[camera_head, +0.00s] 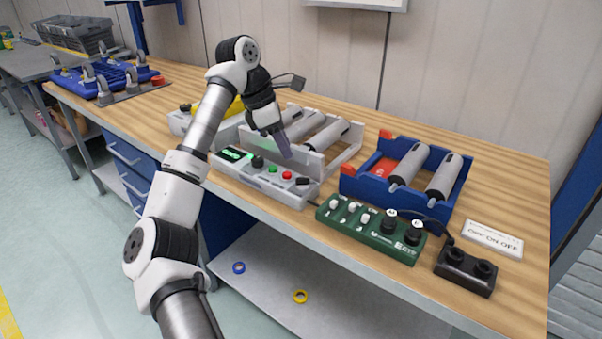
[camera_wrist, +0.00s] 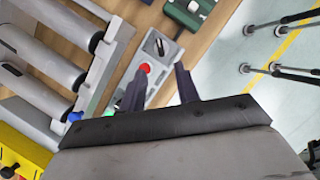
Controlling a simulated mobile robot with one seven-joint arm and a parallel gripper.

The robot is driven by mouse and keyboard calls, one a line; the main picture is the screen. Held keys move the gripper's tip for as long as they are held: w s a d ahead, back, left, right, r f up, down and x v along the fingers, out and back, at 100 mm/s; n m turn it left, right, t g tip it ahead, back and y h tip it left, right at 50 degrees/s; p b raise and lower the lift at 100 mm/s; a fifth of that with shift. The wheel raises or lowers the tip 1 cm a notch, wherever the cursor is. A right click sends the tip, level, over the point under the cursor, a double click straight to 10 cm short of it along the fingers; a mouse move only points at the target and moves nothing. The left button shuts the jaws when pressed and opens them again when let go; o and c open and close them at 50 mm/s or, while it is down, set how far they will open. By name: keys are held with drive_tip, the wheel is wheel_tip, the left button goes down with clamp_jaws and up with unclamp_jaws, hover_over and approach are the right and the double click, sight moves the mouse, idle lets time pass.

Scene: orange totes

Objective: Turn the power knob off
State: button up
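The grey control panel (camera_head: 262,178) on the front of the grey roller unit carries a green display, a black knob (camera_head: 257,161), green buttons, a red button (camera_head: 287,175) and a black switch (camera_head: 302,181) at its right end. I cannot tell which control is the power knob, nor read its setting. My gripper (camera_head: 283,146) hangs above the panel, apart from it. In the wrist view my gripper (camera_wrist: 160,84) has its two dark fingers spread with nothing between them. Beyond them show the red button (camera_wrist: 145,68) and the black switch (camera_wrist: 161,44). The panel's other end is hidden.
A white sign (camera_head: 493,239) lies at right. The bench's front edge is close to the panel.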

sight(302, 177)
drive_tip(key=p+x, duration=0.1)
drive_tip(key=x, duration=0.8)
drive_tip(key=shift+d+f, duration=0.15)
drive_tip(key=shift+f, duration=0.05)
drive_tip(key=shift+c, duration=0.4)
clamp_jaws()
